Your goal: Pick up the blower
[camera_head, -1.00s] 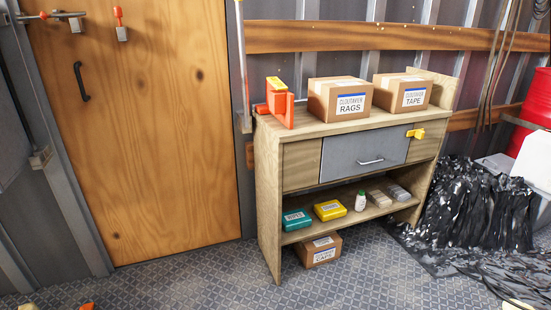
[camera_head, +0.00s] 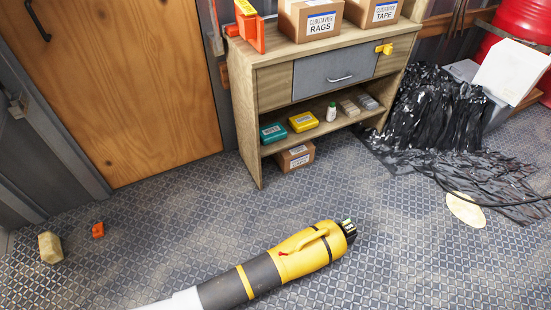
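A yellow and dark grey blower (camera_head: 300,252) lies on the metal floor in front of the shelf unit. Its yellow handle arches over the body, with a small red part beside it. Its black end points to the upper right. A pale section at the lower left runs out of the frame. Neither of my grippers shows in the view.
A wooden shelf unit (camera_head: 255,120) stands behind the blower, with boxes on top and small items on its shelf. Black plastic sheeting (camera_head: 440,110) spreads over the floor at right. An orange piece (camera_head: 98,230) and a tan block (camera_head: 50,248) lie at left. Floor between is clear.

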